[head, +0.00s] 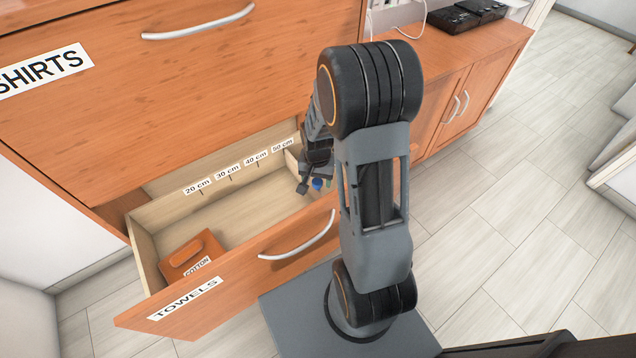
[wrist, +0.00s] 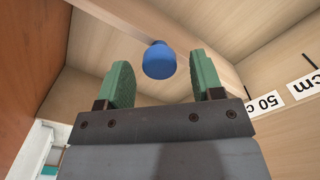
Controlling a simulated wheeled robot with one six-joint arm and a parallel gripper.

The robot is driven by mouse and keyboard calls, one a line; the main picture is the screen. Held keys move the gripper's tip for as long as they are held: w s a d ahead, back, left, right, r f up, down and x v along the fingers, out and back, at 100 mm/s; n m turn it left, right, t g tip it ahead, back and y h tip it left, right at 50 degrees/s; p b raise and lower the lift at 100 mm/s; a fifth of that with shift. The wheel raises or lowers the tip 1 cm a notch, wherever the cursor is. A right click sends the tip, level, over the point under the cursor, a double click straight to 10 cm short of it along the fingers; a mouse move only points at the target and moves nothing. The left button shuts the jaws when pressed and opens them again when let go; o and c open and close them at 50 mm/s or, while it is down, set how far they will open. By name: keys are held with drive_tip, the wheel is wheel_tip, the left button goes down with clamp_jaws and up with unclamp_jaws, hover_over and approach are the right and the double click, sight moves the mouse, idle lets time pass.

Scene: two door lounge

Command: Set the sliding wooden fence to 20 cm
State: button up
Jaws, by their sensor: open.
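The sliding wooden fence (wrist: 112,22) is a pale board inside the pulled-out TOWELS drawer (head: 180,314). In the head view it stands at the drawer's right end, near the 50 cm label (head: 283,145), mostly hidden by my arm. Its blue knob (wrist: 158,61) also shows in the head view (head: 317,184). My gripper (wrist: 163,82) is open, its green fingers apart on either side of the knob in the wrist picture. I cannot tell whether they touch it. The 20 cm label (head: 197,187) is farther left along the drawer's back wall.
A brown COTTON box (head: 191,255) lies at the drawer's left end. The drawer floor between box and fence looks clear. The closed SHIRTS drawer front (head: 180,90) rises above. The drawer's front with a silver handle (head: 298,240) faces my base.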

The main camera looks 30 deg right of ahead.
drive_tip(key=shift+f, duration=0.9)
drive_tip(key=shift+c, duration=0.2)
clamp_jaws()
